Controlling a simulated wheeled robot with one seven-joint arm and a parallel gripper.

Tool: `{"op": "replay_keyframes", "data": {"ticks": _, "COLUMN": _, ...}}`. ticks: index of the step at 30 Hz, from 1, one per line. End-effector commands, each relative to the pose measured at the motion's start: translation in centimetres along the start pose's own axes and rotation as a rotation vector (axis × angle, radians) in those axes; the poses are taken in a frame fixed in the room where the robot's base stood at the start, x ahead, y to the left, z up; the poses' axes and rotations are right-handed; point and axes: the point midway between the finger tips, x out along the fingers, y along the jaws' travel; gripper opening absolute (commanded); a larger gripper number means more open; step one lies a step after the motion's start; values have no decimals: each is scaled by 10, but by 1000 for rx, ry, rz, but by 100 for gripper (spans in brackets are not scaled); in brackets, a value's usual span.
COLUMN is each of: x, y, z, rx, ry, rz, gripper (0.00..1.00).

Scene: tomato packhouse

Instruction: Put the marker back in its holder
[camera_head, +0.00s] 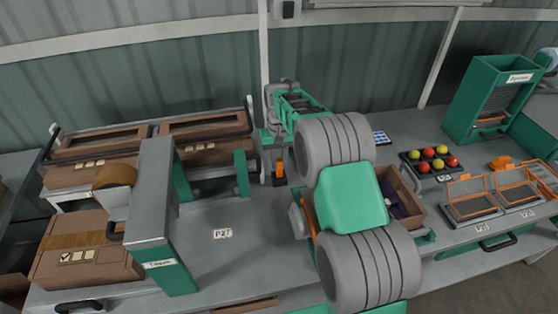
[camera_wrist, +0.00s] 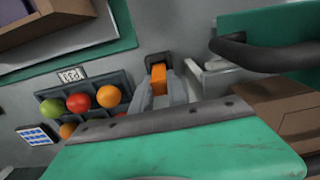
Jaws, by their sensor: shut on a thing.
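An orange marker (camera_wrist: 159,80) is between the two fingers of my gripper (camera_wrist: 161,92) in the wrist view. A dark square piece (camera_wrist: 158,60), wider than the marker, shows at its far end and looks like the holder. I cannot tell whether the marker's end is inside it or just above it. In the head view the orange marker (camera_head: 280,170) shows upright at the back of the bench, left of my arm, with a dark end low down. The fingertips are hard to make out there.
A dark tray (camera_head: 430,169) of coloured tomatoes and a blue-dotted card (camera_head: 380,137) lie to the right. An open brown box (camera_head: 411,207) stands beside my arm. A grey-green post (camera_head: 153,210) and cartons (camera_head: 92,255) are left. The bench (camera_head: 230,261) is clear at centre.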

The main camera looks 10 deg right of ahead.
Motion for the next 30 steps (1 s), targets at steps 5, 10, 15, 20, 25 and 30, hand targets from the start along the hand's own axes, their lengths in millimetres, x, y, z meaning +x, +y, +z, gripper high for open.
{"op": "replay_keyframes", "data": {"ticks": 5, "x": 4, "y": 0, "z": 0, "rx": 0, "ry": 0, "rz": 0, "gripper": 0}}
{"op": "replay_keyframes", "data": {"ticks": 10, "x": 5, "y": 0, "z": 0, "rx": 0, "ry": 0, "rz": 0, "gripper": 25}}
{"op": "replay_keyframes", "data": {"ticks": 15, "x": 5, "y": 0, "z": 0, "rx": 0, "ry": 0, "rz": 0, "gripper": 39}}
{"op": "replay_keyframes", "data": {"ticks": 20, "x": 5, "y": 0, "z": 0, "rx": 0, "ry": 0, "rz": 0, "gripper": 45}}
{"op": "replay_keyframes", "data": {"ticks": 25, "x": 5, "y": 0, "z": 0, "rx": 0, "ry": 0, "rz": 0, "gripper": 38}}
{"op": "replay_keyframes", "data": {"ticks": 30, "x": 5, "y": 0, "z": 0, "rx": 0, "ry": 0, "rz": 0, "gripper": 30}}
